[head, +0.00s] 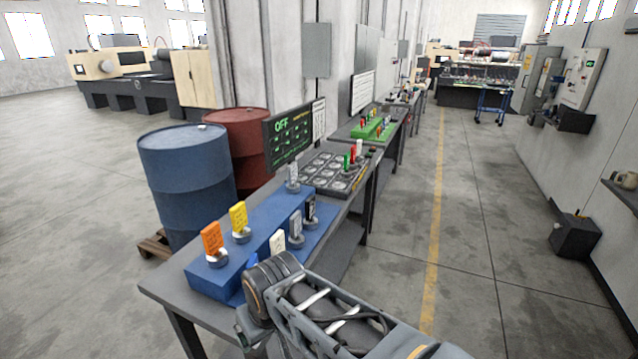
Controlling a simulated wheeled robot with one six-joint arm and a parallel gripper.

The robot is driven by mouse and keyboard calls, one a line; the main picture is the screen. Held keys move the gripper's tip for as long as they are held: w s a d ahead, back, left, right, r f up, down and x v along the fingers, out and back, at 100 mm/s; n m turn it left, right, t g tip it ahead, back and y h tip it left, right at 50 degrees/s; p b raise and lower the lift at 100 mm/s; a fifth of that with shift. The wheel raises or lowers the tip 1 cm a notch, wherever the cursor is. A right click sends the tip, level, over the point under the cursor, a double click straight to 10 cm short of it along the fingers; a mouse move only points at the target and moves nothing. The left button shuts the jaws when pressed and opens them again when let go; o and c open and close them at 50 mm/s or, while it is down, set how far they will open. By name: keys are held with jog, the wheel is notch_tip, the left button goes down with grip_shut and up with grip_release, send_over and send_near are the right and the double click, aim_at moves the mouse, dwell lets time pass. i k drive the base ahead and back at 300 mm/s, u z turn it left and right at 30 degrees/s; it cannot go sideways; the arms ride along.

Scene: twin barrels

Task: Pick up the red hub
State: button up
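A small upright red piece (359,150) stands at the far right corner of a grey tray with round slots (322,172) on the workbench. A green piece (347,160) and a white piece stand close beside it. I cannot tell for certain that the red piece is the red hub; its base is too small to make out. Other small red pieces show on a green block (373,128) farther back. My arm reaches in from the lower right and bends over the bench's near end. My gripper's fingers do not show.
A blue stepped block (215,283) holds several tagged knobs, including orange (212,240) and yellow (239,218) ones. A dark screen reading OFF (288,139) stands behind the tray. Blue (187,180) and red (236,140) barrels stand left. The aisle floor (470,230) right is clear.

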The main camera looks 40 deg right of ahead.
aim_at(353, 165)
jog(key=z, duration=1.4)
jog(key=k, duration=0.4)
jog(key=z, duration=0.85)
jog(key=i, duration=2.9)
jog(key=u, duration=1.6)
jog(key=i, duration=0.85)
jog(key=u, duration=0.75)
